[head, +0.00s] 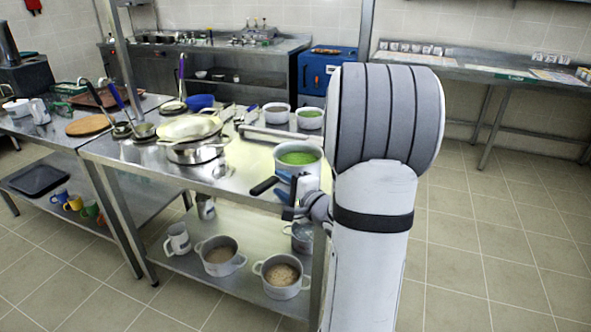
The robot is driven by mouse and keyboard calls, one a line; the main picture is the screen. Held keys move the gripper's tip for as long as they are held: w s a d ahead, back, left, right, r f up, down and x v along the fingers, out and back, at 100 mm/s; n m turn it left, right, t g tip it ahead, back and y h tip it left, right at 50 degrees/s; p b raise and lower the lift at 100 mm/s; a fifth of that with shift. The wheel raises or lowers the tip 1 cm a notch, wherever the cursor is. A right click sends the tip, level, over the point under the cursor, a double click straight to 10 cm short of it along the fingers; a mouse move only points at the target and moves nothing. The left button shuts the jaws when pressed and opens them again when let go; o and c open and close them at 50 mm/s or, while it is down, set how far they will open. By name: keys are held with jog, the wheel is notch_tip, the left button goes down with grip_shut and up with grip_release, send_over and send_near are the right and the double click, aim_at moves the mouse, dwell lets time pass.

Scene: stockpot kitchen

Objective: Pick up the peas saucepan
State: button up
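A light saucepan with green contents, which look like peas (298,171), stands at the front right corner of the steel table. A black handle (264,186) sticks out at its front left and seems to belong to it. My gripper (288,197) is at the table's front edge, just below the saucepan and right of the handle's end. It is small and partly hidden by my own arm, so I cannot tell whether its fingers are apart or touch the handle.
Stacked pans (195,150) are to the left. Pots with grainy contents (282,291) (220,270) stand on the lower shelf. The floor at right is clear.

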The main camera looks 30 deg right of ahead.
aim_at(270, 178)
jog(key=w, duration=0.1)
jog(key=w+a, duration=0.1)
jog(key=w, duration=0.1)
jog(key=shift+w+a, duration=0.25)
jog(key=shift+w, duration=0.65)
jog(key=shift+c, duration=0.3)
grip_shut()
jog(key=shift+r, duration=0.15)
